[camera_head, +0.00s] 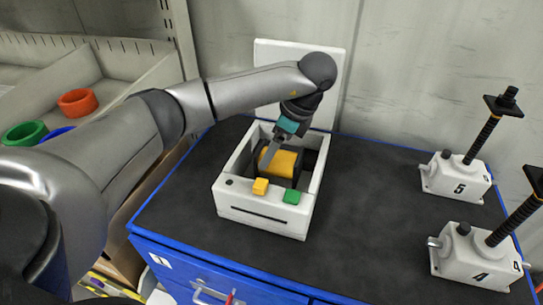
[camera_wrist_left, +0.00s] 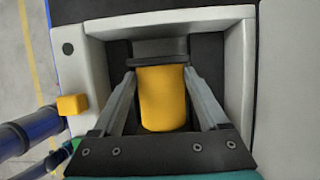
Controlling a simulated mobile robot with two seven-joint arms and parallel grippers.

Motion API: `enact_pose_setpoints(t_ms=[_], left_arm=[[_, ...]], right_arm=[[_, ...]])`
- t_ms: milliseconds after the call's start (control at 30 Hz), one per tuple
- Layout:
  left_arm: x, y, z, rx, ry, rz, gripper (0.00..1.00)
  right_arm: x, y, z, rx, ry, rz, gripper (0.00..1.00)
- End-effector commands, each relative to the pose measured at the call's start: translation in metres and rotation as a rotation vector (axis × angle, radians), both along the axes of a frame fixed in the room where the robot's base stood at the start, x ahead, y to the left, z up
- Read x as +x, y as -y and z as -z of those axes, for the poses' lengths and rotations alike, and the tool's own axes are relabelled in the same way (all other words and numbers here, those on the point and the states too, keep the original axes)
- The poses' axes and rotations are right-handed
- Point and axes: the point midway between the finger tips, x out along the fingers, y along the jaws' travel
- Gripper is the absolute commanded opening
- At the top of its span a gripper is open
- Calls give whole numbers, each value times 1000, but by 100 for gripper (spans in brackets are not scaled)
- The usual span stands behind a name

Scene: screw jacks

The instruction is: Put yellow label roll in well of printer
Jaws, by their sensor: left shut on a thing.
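The yellow label roll (camera_head: 279,162) is inside the well of the white printer (camera_head: 264,222). It also shows in the left wrist view (camera_wrist_left: 162,98), between the two fingers. My left gripper (camera_head: 268,160) reaches down into the well from above and is shut on the roll. In the left wrist view the gripper (camera_wrist_left: 160,88) has one finger along each side of the roll. The roll's underside is hidden, so I cannot tell whether it touches the well floor. The printer's white lid (camera_head: 335,75) stands open at the back. My right gripper is not in view.
The printer has a yellow button (camera_head: 261,186) and a green button (camera_head: 292,197) on its front. Two white screw jacks (camera_head: 458,178) (camera_head: 474,257) stand at right on the dark bench top (camera_head: 372,220). Red (camera_head: 78,102) and green (camera_head: 25,134) rolls lie in a shelf bin at left.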

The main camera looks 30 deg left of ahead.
Motion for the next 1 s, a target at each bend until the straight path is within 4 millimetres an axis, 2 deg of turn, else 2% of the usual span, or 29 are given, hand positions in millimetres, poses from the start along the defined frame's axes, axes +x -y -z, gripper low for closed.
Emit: enact_pose_setpoints(t_ms=[100,400,433,633,867,1000], left_arm=[[0,0,14,-1,0,0,4],[0,0,17,-1,2,1,4],[0,0,17,-1,1,0,79],[0,0,17,-1,1,1,100],[0,0,16,-1,1,0,100],[2,4,7,-2,3,2,100]], right_arm=[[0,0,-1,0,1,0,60],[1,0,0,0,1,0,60],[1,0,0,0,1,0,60],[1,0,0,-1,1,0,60],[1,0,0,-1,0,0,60],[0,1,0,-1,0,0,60]])
